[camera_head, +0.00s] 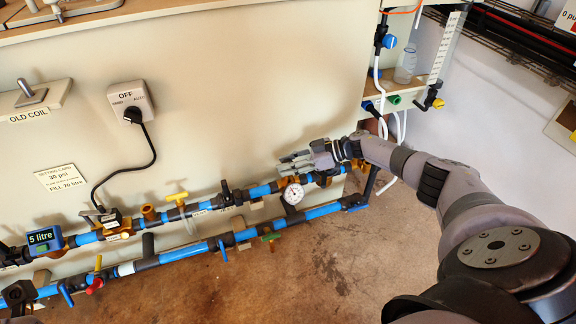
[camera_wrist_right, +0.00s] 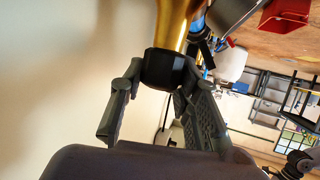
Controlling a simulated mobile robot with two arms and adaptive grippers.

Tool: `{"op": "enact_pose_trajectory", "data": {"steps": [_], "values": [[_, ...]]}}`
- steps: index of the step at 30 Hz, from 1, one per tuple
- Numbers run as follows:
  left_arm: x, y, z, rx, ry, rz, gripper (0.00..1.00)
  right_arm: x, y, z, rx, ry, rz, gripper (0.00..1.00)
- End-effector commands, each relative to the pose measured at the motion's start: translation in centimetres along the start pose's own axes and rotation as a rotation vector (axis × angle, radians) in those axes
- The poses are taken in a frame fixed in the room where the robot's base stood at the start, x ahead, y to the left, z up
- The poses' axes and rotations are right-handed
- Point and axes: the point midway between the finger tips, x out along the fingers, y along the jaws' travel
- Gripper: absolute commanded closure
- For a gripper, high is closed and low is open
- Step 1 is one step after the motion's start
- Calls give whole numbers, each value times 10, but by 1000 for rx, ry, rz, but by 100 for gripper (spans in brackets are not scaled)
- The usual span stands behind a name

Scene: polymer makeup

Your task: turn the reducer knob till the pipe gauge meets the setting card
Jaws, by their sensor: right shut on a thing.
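The round white pipe gauge (camera_head: 293,194) hangs on the upper blue pipe; its needle is too small to read. The setting card (camera_head: 60,181) on the cream wall at left reads 30 psi and FILL 20 litre. My right gripper (camera_head: 300,160) is just above the gauge at the pipe. In the wrist view the black reducer knob (camera_wrist_right: 165,68), on a brass body (camera_wrist_right: 174,25), sits between the fingers of my right gripper (camera_wrist_right: 158,88), which is shut on it. The gripper hides the knob in the head view. My left gripper is not in view.
A lower blue pipe (camera_head: 190,248) runs along below the upper one, with small valve handles. A yellow valve handle (camera_head: 176,197) and a blue 5 litre meter (camera_head: 42,238) are on the upper line. An OFF switch box (camera_head: 127,95) is on the wall. The brown floor (camera_head: 330,270) in front is clear.

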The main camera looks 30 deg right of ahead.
Motion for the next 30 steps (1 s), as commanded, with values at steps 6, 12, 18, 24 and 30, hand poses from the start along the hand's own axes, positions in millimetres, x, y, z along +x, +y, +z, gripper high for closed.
{"op": "enact_pose_trajectory", "data": {"steps": [6, 12, 18, 24, 30], "values": [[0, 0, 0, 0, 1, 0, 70, 0, 1, 0, -2, -1, 3, 98], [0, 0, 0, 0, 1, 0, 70, 0, 1, 0, -2, -1, 4, 65], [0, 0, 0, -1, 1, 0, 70, 0, 1, 0, -1, 0, 2, 52], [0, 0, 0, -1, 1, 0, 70, 0, 0, 0, -1, 0, 0, 49], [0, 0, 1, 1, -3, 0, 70, -4, 0, 0, 0, -1, 0, 49]]}}
